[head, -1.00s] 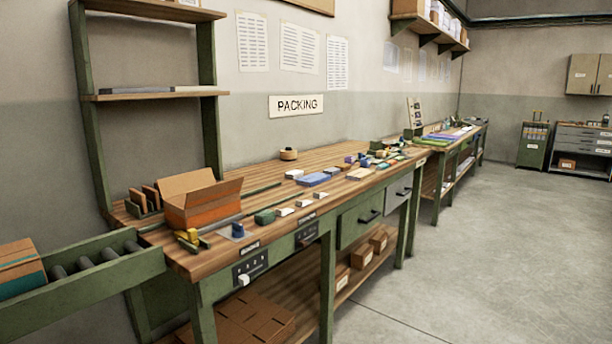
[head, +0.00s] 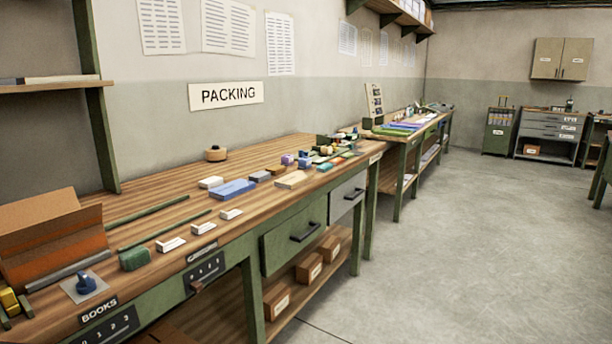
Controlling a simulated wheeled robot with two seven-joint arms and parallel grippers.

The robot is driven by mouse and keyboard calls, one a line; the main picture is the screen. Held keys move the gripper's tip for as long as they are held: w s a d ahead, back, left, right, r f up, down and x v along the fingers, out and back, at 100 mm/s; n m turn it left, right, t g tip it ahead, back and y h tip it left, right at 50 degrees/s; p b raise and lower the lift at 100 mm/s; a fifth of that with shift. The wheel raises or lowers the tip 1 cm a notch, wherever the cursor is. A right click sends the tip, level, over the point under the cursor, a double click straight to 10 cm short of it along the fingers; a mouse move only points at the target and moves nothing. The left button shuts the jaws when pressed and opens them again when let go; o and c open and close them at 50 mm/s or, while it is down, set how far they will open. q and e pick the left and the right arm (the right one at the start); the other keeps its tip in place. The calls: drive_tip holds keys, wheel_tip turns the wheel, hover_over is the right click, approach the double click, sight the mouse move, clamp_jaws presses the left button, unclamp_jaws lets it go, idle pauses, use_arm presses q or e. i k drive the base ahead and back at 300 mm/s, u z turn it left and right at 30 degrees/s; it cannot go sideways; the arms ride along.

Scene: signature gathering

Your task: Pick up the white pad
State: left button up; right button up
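Several pale things lie on the wooden packing bench (head: 160,205), and I cannot tell for sure which is the white pad. A small white block (head: 210,182) lies behind a blue pad (head: 232,189). A flat cream block (head: 291,179) lies to the right of the blue pad. White card-like pieces lie in a row near the front edge: one on the left (head: 170,244), one in the middle (head: 200,228) and one on the right (head: 231,214). Neither of my grippers is in view.
An open cardboard box (head: 55,240) stands at the bench's left end, near a blue knob (head: 86,284) and a green block (head: 134,259). A tape roll (head: 215,153) sits at the back. Small coloured items crowd the far end. The concrete floor (head: 440,250) on the right is clear.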

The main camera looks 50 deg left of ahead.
sight(209, 182)
drive_tip(key=u, duration=0.05)
drive_tip(key=i, duration=1.35)
drive_tip(key=u, duration=0.6)
